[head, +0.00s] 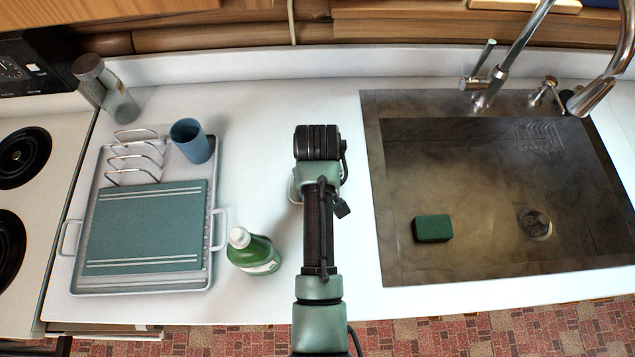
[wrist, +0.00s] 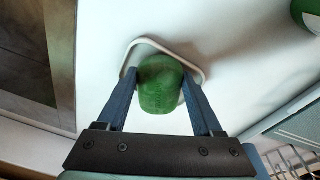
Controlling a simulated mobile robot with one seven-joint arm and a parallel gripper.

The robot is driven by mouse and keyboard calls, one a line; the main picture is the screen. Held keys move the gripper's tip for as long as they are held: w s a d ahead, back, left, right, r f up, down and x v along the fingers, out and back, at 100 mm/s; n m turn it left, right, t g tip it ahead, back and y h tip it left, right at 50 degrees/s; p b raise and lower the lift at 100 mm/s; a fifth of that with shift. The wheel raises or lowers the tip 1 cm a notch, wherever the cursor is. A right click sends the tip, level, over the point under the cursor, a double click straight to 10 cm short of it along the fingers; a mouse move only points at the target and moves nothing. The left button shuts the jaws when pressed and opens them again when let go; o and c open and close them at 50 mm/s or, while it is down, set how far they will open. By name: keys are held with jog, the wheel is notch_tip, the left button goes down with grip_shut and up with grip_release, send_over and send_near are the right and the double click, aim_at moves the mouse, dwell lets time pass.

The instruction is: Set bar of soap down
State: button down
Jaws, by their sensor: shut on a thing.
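The bar of soap (wrist: 160,88) is a rounded green piece in the wrist view. My gripper (wrist: 160,77) is shut on it, with one blue finger on each side. Soap and fingertips are over a small pale dish (wrist: 166,44) with a raised rim. I cannot tell whether the soap touches the dish. In the head view only the left edge of the dish (head: 293,187) shows on the white counter, beside my arm. My arm hides the soap and the fingers there.
A steel sink (head: 480,260) with a dark green block (head: 433,228) lies right of the dish. A green bottle (head: 253,252) stands at front left. A tray (head: 148,287) with a board (head: 145,228), rack (head: 136,158) and blue cup (head: 190,141) is further left. Bare counter surrounds the dish.

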jog(key=shift+f, duration=0.2)
dwell(0.3)
grip_release()
notch_tip(320, 180, up, 13)
jog(key=s, duration=0.2)
jog(key=shift+p, duration=0.3)
jog(key=shift+f, duration=0.15)
